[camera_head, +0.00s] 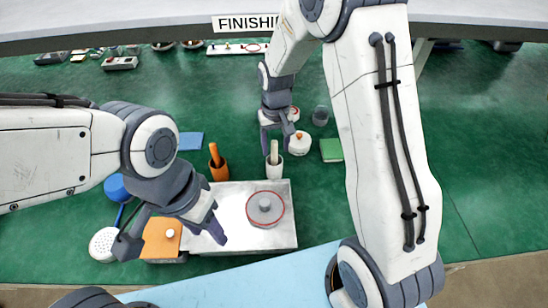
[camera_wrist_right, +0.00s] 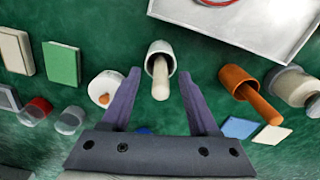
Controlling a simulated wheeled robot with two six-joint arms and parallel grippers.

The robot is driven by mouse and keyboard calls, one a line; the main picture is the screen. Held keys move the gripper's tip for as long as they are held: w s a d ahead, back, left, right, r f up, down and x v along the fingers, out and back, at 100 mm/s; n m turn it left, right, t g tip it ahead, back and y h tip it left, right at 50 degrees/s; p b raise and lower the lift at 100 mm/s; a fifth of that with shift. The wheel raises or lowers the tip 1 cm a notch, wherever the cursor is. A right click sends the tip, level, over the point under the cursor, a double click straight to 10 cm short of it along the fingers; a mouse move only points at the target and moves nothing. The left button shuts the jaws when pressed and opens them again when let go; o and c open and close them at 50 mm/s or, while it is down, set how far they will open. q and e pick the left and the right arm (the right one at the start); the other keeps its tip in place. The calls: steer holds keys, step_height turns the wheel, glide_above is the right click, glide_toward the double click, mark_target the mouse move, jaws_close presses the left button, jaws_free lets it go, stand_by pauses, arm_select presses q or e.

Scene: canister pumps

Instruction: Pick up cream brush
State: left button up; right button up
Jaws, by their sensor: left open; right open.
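The cream brush (camera_head: 274,152) stands handle-up in a white cup (camera_head: 275,172) behind the metal tray. It also shows in the right wrist view (camera_wrist_right: 160,77), inside the cup (camera_wrist_right: 161,52), its lower end hidden. My right gripper (camera_head: 278,146) is open just behind the cup. My left gripper (camera_head: 172,243) is open and empty at the lower left, over the orange-topped box.
An orange cup with an orange handle (camera_head: 217,165) stands left of the white cup. A white jar with an orange knob (camera_head: 299,143) is close on the right.

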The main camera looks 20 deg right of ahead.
mark_target(274, 154)
steer(key=f, duration=0.4)
steer(key=shift+w+a+f+p, duration=0.1)
steer(key=shift+w+p, duration=0.2)
jaws_close()
